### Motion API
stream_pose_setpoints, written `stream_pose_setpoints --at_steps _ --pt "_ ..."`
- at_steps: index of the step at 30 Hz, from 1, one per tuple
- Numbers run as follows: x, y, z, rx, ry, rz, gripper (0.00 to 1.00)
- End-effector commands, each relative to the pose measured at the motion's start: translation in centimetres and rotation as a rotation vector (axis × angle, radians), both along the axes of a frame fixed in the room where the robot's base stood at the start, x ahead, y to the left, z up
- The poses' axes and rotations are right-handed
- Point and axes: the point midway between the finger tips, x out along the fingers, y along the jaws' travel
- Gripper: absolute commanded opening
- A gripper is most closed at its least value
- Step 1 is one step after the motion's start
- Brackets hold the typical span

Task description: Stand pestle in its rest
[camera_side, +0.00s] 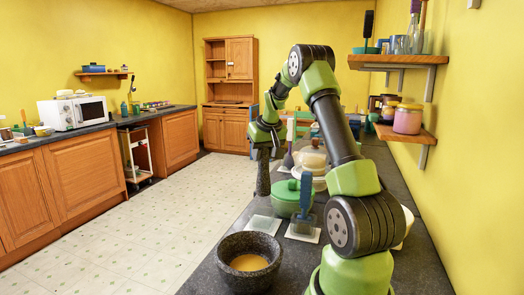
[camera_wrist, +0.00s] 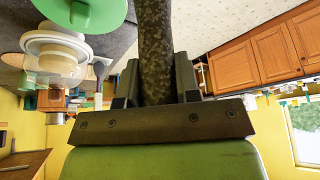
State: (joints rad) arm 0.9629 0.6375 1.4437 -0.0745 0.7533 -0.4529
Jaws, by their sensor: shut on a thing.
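My gripper (camera_side: 264,152) is shut on the pestle (camera_side: 263,178), a dark speckled stone rod.
A stone mortar (camera_side: 248,263) with yellow contents stands at the counter's front. A blue-handled tool (camera_side: 305,196) stands on a white square base (camera_side: 303,234), close right of the pale piece. The counter's left edge is close.

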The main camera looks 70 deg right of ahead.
Motion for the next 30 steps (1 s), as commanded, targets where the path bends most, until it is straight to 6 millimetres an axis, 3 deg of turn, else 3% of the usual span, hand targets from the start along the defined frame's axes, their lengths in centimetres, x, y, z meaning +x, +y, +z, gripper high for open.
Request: stream_pose_setpoints --at_steps 21,30 --pt "0.0 0.0 -7.5 0.001 0.001 0.0 0.0" --pt "0.0 0.0 -9.1 -0.001 0.0 0.0 0.0"
